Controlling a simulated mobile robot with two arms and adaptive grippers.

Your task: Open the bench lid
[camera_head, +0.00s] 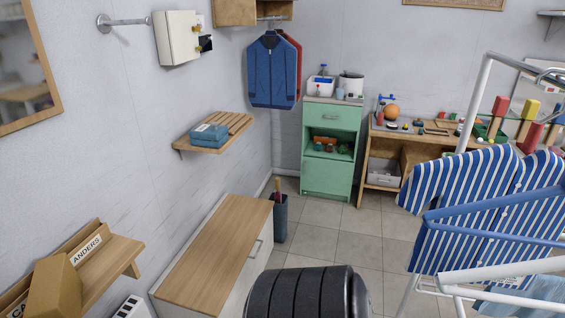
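The bench stands low against the left wall in the lower middle. Its flat lid (215,250) is light wood and looks closed on the white body. The near end of the bench is partly cut off at the bottom of the picture. Neither of my grippers is in view.
A drying rack with a blue-striped shirt (485,215) fills the right side. A wooden wall shelf (128,252) with a cardboard box (55,288) is at lower left. A dark bin (279,219) stands past the bench's far end. Tiled floor (335,250) is open right of the bench.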

